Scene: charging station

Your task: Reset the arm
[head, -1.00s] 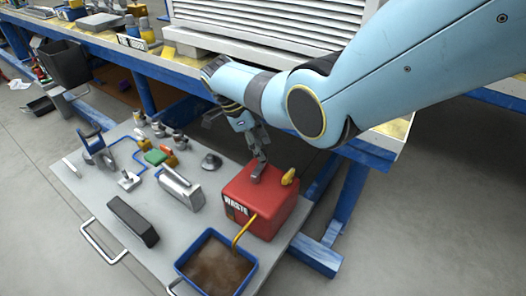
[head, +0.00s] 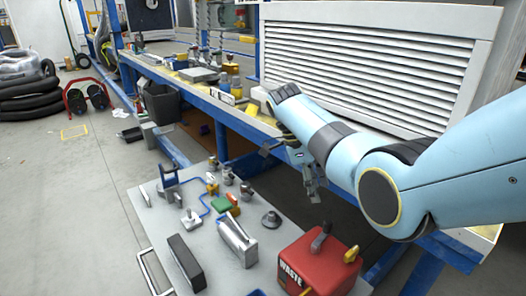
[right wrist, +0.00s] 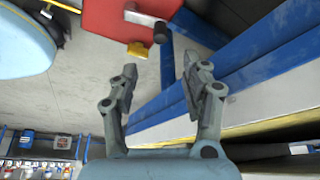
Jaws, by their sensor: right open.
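My right arm comes in from the right in the head view. Its gripper (head: 312,188) hangs in front of the workbench edge, above and behind the red waste box (head: 318,266). In the right wrist view the gripper (right wrist: 161,70) has its two fingers apart with nothing between them. The red box (right wrist: 128,16) with its dark handle and yellow cap shows beyond the fingertips, apart from them. My left gripper is in neither view.
A grey cart top (head: 215,262) below holds a black block (head: 187,262), a silver block (head: 237,240) and small parts. The blue workbench rail (head: 237,122) runs close behind the gripper, with a white louvred panel (head: 370,75) above.

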